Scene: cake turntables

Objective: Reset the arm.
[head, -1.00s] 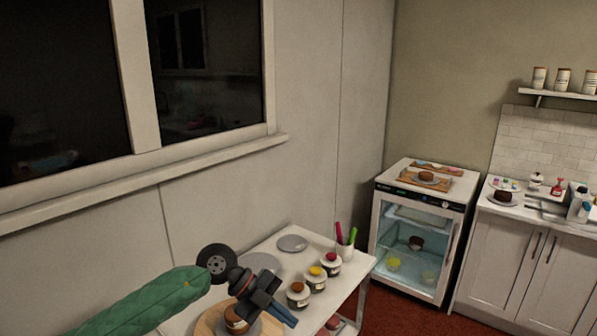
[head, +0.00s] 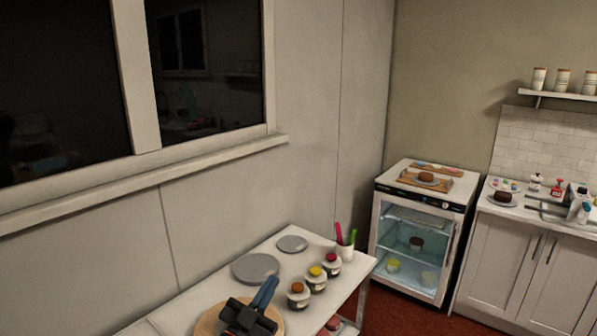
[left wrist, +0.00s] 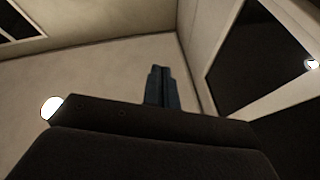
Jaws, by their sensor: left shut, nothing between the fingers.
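My left gripper (head: 268,284) is low in the head view, in front of the round wooden board (head: 207,322) on the white table. Its blue fingers point up and are shut with nothing between them. Its dark body hides most of the board and whatever stands on it. In the left wrist view the two fingers (left wrist: 162,74) lie together against a bare wall and ceiling. My right gripper is not in view.
The white table (head: 311,314) holds a large grey plate (head: 255,268), a smaller plate (head: 292,244), topped jars (head: 298,295) and a cup of spatulas (head: 346,252). A glass-door fridge (head: 416,245) stands beyond. The wall (head: 210,225) runs behind the table.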

